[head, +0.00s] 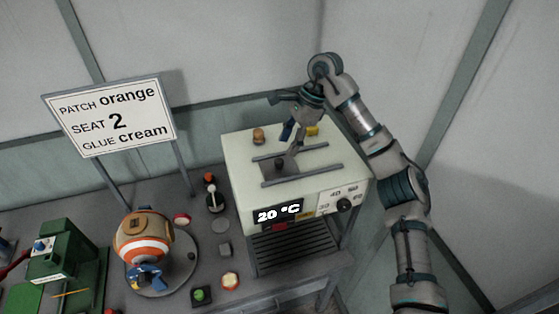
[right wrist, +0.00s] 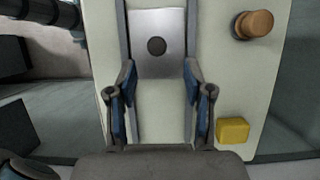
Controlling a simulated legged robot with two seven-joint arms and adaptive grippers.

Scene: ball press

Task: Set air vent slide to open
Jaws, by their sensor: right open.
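The air vent slide is a metal plate with a dark round knob between two rails on top of the cream box. In the head view the slide (head: 271,174) sits toward the front left of its rails. In the right wrist view the slide plate (right wrist: 172,18) and its knob lie just beyond the fingertips. My right gripper (head: 291,138) hangs over the box top, pointing down at the rails. It is open and empty, its blue-padded fingers (right wrist: 159,72) apart, with the knob centred ahead between them. Contact with the slide is not visible. My left gripper is not in view.
A wooden knob (head: 258,136) and a yellow block (head: 312,131) stand on the box top near the rails. The box front has a 20 °C display (head: 278,214) and a black dial (head: 344,205). A striped ball (head: 143,238) and a sign (head: 112,113) are left.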

